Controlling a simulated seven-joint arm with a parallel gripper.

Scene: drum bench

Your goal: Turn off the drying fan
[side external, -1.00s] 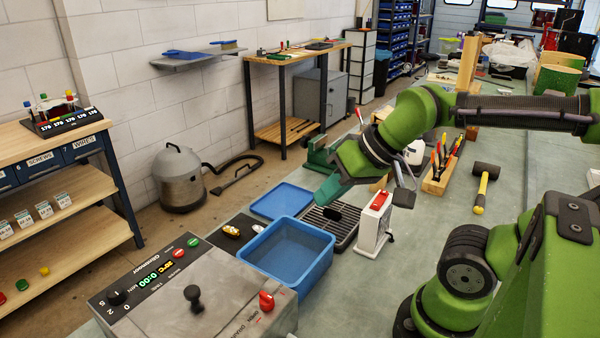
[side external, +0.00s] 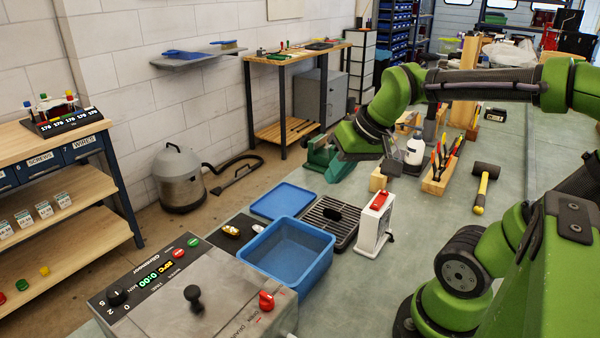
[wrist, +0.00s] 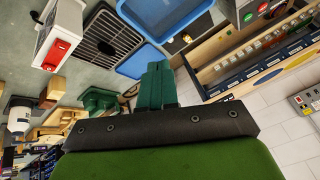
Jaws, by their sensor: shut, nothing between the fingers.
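The drying fan (side external: 372,228) is a small white upright box standing on the bench, right of the blue tub. Its red switch (side external: 379,200) is on top; I cannot tell which way it is set. In the wrist view the fan (wrist: 62,18) is at the upper left, with the red switch (wrist: 57,52) facing the camera. My gripper (wrist: 157,66) has its green fingers shut together and empty. It is above and behind the fan in the side view, apart from it. The fingers blend with the green vise there.
A black drying rack (side external: 328,215) lies left of the fan, and a blue tub (side external: 290,262) stands in front of it. A spray bottle (side external: 414,152), a wooden tool holder (side external: 436,182) and a mallet (side external: 482,187) are behind and right. A green vise (side external: 318,153) is at the back left.

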